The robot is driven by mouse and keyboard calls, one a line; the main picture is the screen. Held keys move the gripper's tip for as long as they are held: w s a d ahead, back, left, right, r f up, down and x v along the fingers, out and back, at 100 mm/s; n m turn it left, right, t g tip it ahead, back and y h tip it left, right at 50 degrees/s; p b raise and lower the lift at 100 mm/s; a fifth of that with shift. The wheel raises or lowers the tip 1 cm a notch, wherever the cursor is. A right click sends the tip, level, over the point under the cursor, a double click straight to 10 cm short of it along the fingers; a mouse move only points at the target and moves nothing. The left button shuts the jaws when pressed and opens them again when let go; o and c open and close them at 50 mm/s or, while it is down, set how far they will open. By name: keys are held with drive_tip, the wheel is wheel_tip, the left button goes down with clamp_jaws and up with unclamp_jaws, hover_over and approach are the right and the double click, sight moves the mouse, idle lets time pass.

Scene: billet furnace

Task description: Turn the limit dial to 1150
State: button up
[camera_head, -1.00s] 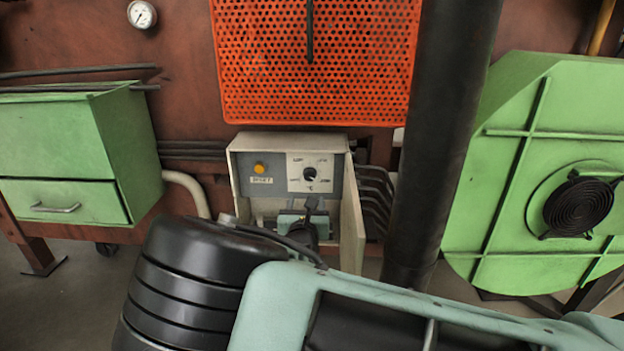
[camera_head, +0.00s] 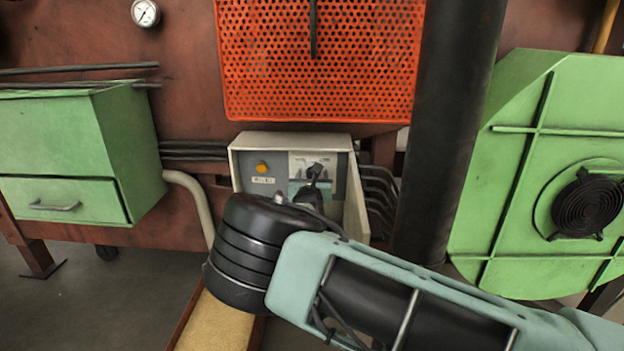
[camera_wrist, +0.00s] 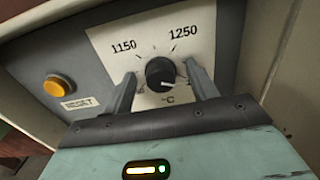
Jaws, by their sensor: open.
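The limit dial (camera_wrist: 160,74) is a round black knob on a white scale plate (camera_wrist: 190,20), which also shows in the head view (camera_head: 298,159). The plate reads 1150 at upper left and 1250 at upper right. Lower marks are partly hidden by my fingers. A pale line on the knob points to the lower right, away from 1150. My gripper (camera_wrist: 161,69) is open, with one finger on each side of the knob. Whether either finger touches it, I cannot tell. In the head view my gripper hides most of the knob.
The dial is inside an open grey control box (camera_head: 290,140), with its door (camera_head: 356,205) swung out on the right. A yellow RESET button (camera_wrist: 58,86) is left of the dial. A thick dark pipe (camera_head: 440,130) stands to the right of the box.

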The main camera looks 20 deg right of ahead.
drive_tip(key=c, duration=1)
